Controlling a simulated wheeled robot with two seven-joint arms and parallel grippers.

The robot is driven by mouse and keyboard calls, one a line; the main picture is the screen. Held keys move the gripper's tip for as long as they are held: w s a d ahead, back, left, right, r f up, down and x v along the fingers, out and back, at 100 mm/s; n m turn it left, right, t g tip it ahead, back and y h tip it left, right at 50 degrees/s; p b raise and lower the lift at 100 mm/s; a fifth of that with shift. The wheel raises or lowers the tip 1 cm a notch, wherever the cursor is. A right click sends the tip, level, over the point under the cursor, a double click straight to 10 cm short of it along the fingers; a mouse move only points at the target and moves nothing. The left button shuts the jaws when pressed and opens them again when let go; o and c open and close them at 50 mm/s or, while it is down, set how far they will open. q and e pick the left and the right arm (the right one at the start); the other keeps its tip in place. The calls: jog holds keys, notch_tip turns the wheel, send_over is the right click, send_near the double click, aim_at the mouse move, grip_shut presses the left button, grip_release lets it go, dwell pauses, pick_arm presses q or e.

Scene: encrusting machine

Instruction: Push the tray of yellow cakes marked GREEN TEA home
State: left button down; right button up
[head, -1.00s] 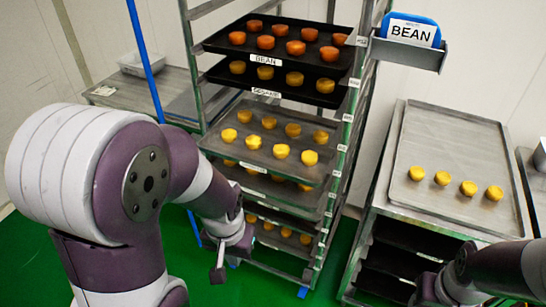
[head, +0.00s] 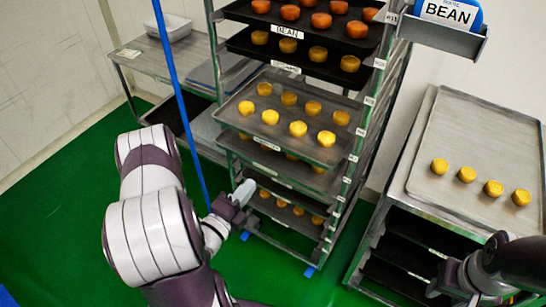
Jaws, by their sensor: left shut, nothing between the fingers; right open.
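The rack (head: 215,60) holds several trays of cakes. A grey tray (head: 235,115) in its middle carries two rows of yellow cakes (head: 298,128) and sticks out toward me past the dark trays above. A small label on its front is too small to read, so I cannot confirm GREEN TEA. Lower trays also hold yellow cakes (head: 282,202), partly hidden. My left gripper (head: 246,188) is shut and empty, at the rack's lower left front, below the grey tray's front edge in the picture. My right gripper (head: 437,290) is open at the lower right, partly hidden by its arm.
Above are a dark tray marked BEAN (head: 288,32) with orange cakes and a dark tray (head: 262,48) with yellow ones. A right-hand stand bears a tray (head: 470,130) with yellow cakes. A blue pole (head: 180,100) stands left.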

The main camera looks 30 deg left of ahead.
pick_arm(q)
jog(key=p, duration=0.2)
send_near(291, 136)
jog(key=shift+f, duration=0.1)
jog(key=w+b, duration=0.2)
jog(key=w, duration=0.1)
jog(key=w+b, duration=0.1)
jog(key=w, duration=0.2)
jog(key=w+b, duration=0.2)
jog(key=w, duration=0.1)
jog(key=shift+w+d+f+b, duration=0.1)
jog(key=shift+w+d+b, duration=0.2)
jog(key=shift+d+b, duration=0.05)
jog(key=shift+w, duration=0.1)
